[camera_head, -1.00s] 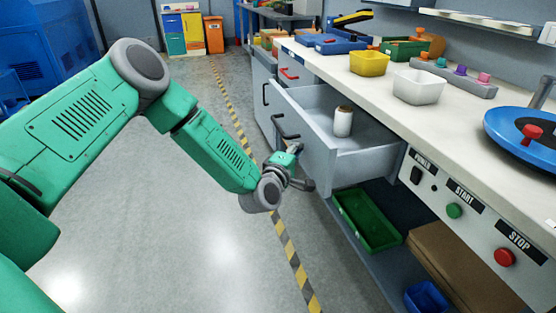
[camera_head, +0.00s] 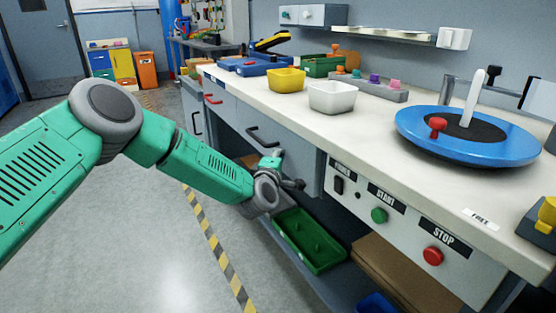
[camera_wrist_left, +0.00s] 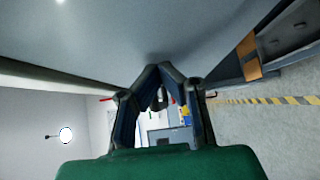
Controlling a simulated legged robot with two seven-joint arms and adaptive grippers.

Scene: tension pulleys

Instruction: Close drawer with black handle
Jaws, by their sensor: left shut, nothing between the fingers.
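The drawer with the black handle has its grey front (camera_head: 300,150) in line with the cabinet under the worktop, and its inside does not show. Its black handle (camera_head: 263,138) is on the left part of that front. My left gripper (camera_head: 296,184) is at the lower part of the drawer front, right of and below the handle. In the left wrist view its fingers (camera_wrist_left: 160,68) meet at the tips, empty, close to a broad grey surface (camera_wrist_left: 200,30). I cannot tell whether they touch it. My right gripper is not in view.
A drawer with a red handle (camera_head: 213,99) is to the left. A green bin (camera_head: 309,241) sits on the shelf below. The worktop (camera_head: 365,122) holds a yellow bin (camera_head: 287,79), a white bin (camera_head: 332,97) and a blue turntable (camera_head: 468,149). The floor (camera_head: 150,240) at left is clear.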

